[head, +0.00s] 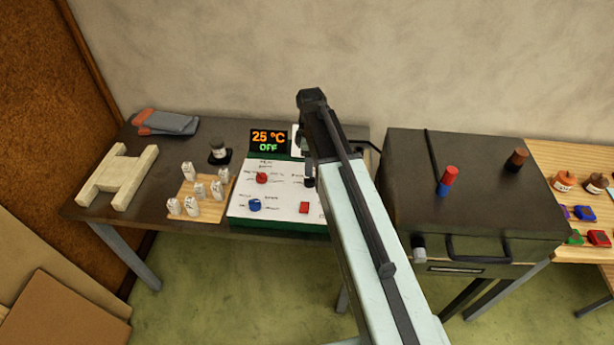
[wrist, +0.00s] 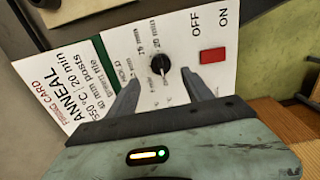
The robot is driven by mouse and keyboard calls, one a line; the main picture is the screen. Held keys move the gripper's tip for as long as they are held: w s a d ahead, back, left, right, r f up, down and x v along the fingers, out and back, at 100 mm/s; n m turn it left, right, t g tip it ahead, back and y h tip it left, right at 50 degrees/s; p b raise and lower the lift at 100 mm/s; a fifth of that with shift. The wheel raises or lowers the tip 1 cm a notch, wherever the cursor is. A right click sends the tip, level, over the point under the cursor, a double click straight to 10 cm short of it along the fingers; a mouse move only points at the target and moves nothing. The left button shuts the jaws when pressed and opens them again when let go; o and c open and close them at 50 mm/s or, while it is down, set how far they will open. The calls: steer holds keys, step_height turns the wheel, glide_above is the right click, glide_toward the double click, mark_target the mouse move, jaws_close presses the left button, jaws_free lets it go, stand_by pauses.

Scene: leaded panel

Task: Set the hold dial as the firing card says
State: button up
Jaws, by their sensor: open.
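The hold dial (wrist: 160,63) is a small black knob on the white control panel (wrist: 186,30) in the wrist view. HOLD and several minute labels stand around it, 20 min among them. A light mark shows on the knob, but its setting is too small to tell. My gripper (wrist: 159,77) is open, with one finger on each side of the dial; I cannot tell whether they touch it. The firing card (wrist: 68,88), left of the dial, reads ANNEAL, 20 min and 40 mm posts; its temperature looks like 550 °C. My arm partly covers the panel's right side in the head view.
A red OFF/ON switch (wrist: 213,56) sits right of the dial. The display (head: 269,141) reads 25 °C, OFF. Red (head: 262,178) and blue (head: 255,204) knobs share the panel. White posts (head: 198,188) stand left; the dark kiln (head: 480,190) stands right.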

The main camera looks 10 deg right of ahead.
mark_target(310, 181)
step_height(310, 181, down, 8)
steer(key=b, duration=0.7)
steer(key=shift+b, duration=0.3)
steer(key=shift+r, duration=0.15)
steer(key=shift+c, duration=0.3)
jaws_close()
